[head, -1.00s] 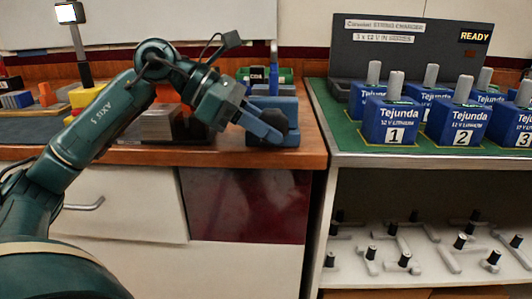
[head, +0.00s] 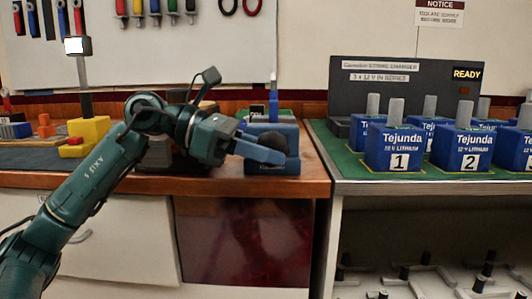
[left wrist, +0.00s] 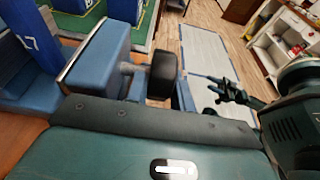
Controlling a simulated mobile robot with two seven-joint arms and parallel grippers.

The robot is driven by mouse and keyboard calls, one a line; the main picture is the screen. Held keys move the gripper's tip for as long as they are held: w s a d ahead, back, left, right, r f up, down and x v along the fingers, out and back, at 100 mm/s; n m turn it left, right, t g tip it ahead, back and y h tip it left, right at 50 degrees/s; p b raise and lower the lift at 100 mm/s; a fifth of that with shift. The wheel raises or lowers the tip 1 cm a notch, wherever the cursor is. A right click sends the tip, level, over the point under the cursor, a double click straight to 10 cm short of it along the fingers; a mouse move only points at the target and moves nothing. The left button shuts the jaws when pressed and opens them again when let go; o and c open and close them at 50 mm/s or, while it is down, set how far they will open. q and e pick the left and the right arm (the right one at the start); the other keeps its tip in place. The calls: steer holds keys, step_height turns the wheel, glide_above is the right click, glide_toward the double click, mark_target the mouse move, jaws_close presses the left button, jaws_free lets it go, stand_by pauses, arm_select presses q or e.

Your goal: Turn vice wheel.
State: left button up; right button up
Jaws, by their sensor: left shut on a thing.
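The blue vice (head: 272,168) stands at the right end of the wooden bench in the head view. Its blue body (left wrist: 100,58) also shows in the left wrist view. The round dark wheel (left wrist: 162,75) is on the vice's near side; in the head view its rim is partly hidden by my fingers. My left gripper (head: 262,149) reaches in from the left and is shut on the wheel. In the left wrist view, my dark right gripper (left wrist: 224,91) hangs far off in the open, apart from the vice; its jaws are too small to judge.
Right of the bench, a green-topped shelf unit holds several blue batteries (head: 400,150) before a dark charger panel (head: 400,85). A yellow block (head: 90,130) and small parts lie at the bench's left. A tool board (head: 150,50) hangs behind. Open floor shows in the left wrist view.

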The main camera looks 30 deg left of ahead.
mark_target(266, 133)
arm_select(q)
steer(key=o, duration=1)
steer(key=shift+r, duration=0.1)
arm_select(e)
steer(key=shift+r, duration=0.1)
arm_select(q)
step_height(266, 133, up, 2)
steer(key=shift+r+p, duration=0.2)
steer(key=shift+p, duration=0.75)
step_height(266, 133, up, 6)
steer(key=p, duration=0.4)
steer(key=shift+r, duration=0.7)
arm_select(e)
steer(key=shift+s+d+n+g+h, duration=0.15)
steer(key=shift+d+n+g+h, duration=0.15)
steer(key=shift+d+n+h, duration=0.35)
steer(key=shift+a, duration=0.1)
